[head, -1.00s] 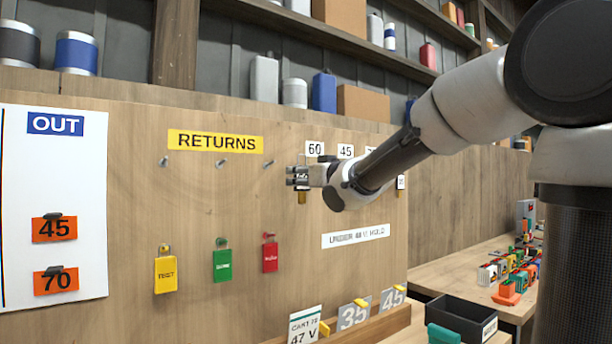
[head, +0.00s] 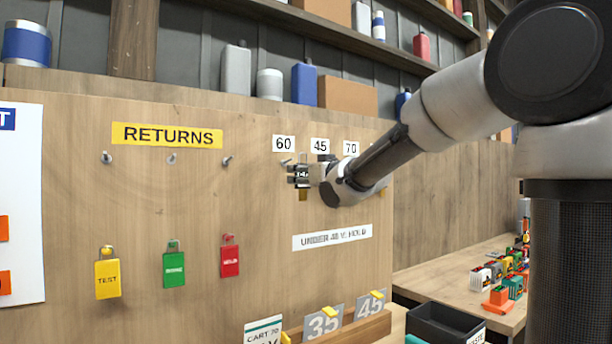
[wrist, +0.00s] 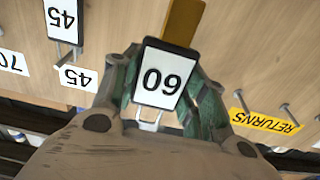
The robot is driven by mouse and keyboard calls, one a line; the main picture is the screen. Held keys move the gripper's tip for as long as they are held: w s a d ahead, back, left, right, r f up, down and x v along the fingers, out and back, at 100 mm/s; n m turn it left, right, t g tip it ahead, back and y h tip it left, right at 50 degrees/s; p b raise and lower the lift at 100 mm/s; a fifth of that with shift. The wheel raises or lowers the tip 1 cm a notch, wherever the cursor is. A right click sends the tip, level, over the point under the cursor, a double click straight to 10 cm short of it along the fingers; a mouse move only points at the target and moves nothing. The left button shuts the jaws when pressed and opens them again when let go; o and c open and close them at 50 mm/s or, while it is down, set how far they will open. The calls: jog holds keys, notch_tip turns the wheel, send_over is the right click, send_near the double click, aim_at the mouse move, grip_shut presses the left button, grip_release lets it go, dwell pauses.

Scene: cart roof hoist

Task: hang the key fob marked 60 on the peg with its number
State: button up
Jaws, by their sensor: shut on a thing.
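My gripper (head: 299,175) is shut on the key fob marked 60 (wrist: 160,80), a white plate with a dark rim. In the wrist view its number appears upside down, and an amber strip (wrist: 185,20) extends beyond it. In the head view the fob's number is too small to read; an amber piece (head: 302,195) shows below the jaws. The board's 60 label (head: 284,143) has a peg (head: 287,161) beneath it. The gripper is just below and right of that peg in the head view; I cannot tell if the fob touches it. The wrist view hides this peg.
A fob marked 45 (wrist: 63,20) hangs by the 45 label (wrist: 77,78). The 70 label (head: 351,148) is farther right, its peg mostly hidden by my arm. Left are empty pegs under the RETURNS sign (head: 167,136), above yellow (head: 107,279), green (head: 174,270) and red (head: 230,262) tags.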

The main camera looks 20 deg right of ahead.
aim_at(284, 177)
jog(key=shift+f+x, duration=0.15)
jog(key=shift+x, duration=1.1)
jog(key=shift+f+x, duration=0.15)
jog(key=shift+x, duration=1.15)
jog(key=shift+f+x, duration=0.2)
jog(key=shift+x, duration=1.05)
jog(key=o, duration=1.2)
